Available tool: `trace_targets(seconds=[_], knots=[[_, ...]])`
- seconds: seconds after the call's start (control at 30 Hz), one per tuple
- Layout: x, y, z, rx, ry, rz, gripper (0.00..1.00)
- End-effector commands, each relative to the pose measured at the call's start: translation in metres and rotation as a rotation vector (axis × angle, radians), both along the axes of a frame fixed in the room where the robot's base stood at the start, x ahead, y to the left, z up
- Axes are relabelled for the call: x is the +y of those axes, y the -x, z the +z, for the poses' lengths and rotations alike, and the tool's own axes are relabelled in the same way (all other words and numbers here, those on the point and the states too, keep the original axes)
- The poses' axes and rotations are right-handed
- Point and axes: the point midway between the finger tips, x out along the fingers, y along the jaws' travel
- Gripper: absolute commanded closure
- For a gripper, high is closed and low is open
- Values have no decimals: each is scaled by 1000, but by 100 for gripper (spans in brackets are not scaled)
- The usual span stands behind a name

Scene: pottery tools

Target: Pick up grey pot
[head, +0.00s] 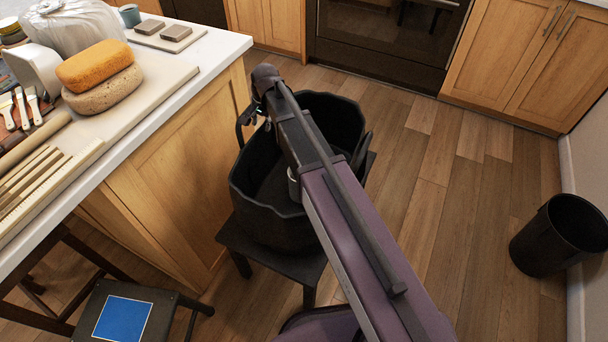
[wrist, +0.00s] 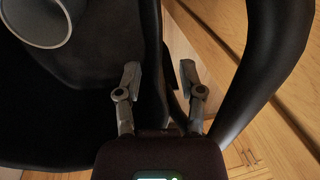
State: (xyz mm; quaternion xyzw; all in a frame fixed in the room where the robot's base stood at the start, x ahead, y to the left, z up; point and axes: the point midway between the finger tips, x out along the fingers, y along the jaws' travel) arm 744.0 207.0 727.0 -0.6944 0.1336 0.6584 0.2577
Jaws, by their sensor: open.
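A grey round pot (wrist: 38,18) with an open mouth lies at the top left of the wrist view, cut off by the frame edge. It is inside a large black tub (wrist: 95,45). In the head view a small pale grey part of it (head: 293,186) shows in the tub (head: 262,222), mostly hidden behind my arm. My gripper (wrist: 160,75) is open, with the tub's black rim showing between and beyond its fingers. No pot is between the fingers. In the head view my gripper (head: 250,120) is at the tub's left rim, partly hidden by my wrist.
The tub stands on a dark stool (head: 310,265) beside the white counter (head: 222,48). The counter holds sponges (head: 95,66), tools and a small blue-grey cup (head: 129,16). A black bin (head: 555,240) stands at the right. The floor between is clear.

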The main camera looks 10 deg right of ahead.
Motion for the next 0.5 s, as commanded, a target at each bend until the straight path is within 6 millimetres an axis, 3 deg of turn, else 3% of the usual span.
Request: trace_targets(seconds=[0.5], knots=[[1,1,-13,0,0,0,50]])
